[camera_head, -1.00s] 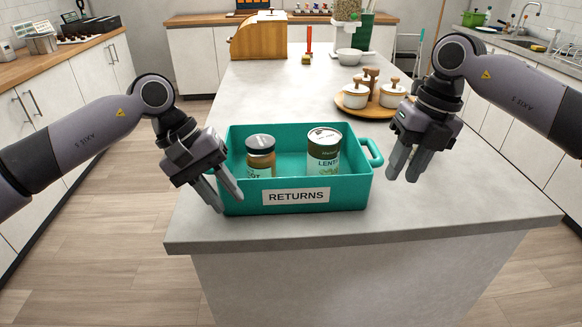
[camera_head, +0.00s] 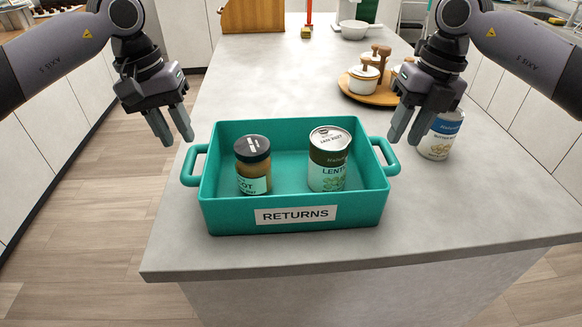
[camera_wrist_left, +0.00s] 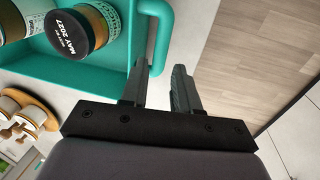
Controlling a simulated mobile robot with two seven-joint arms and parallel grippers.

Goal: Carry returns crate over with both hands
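The teal returns crate (camera_head: 225,217) sits on the grey counter near its front edge, with a loop handle at each end. Inside stand a dark-lidded jar (camera_head: 253,166) at left and a lentil can (camera_head: 329,160) at right. My left gripper (camera_head: 178,140) is open and empty, above and behind the crate's left handle (camera_head: 193,165). In the left wrist view the left fingers (camera_wrist_left: 160,82) are apart near that handle (camera_wrist_left: 159,40). My right gripper (camera_head: 405,140) has its fingers apart, empty, above and behind the right handle (camera_head: 387,157).
A blue-labelled can (camera_head: 440,138) stands just right of my right gripper. A round wooden tray (camera_head: 372,96) with white pots is behind it. A white bowl (camera_head: 353,30) is farther back. The counter around the crate's front and left is clear.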

